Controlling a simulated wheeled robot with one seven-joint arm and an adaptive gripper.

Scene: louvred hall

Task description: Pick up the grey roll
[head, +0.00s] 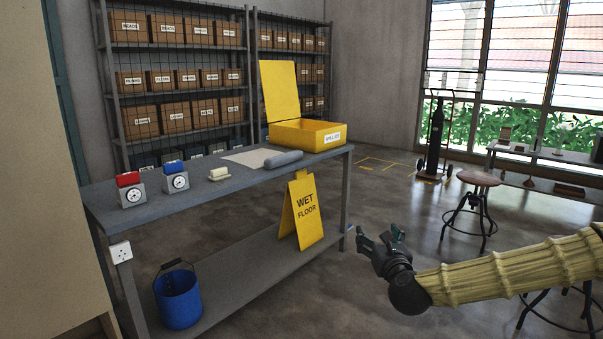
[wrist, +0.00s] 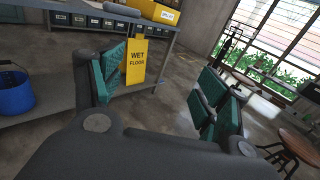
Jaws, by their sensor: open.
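The grey roll (head: 284,159) lies on the grey workbench (head: 130,215), at its right part, in front of the yellow box and beside a pale sheet. My gripper (head: 378,238) is to the right of the bench in the head view, apart from it and from the roll. In the wrist view my gripper (wrist: 165,90) shows its two green-padded fingers spread wide, with nothing between them.
The open yellow box (head: 298,138) stands at the bench's far end. A wet floor sign (head: 302,210) and blue bucket (head: 178,297) are below. A stool (head: 475,190) stands to the right.

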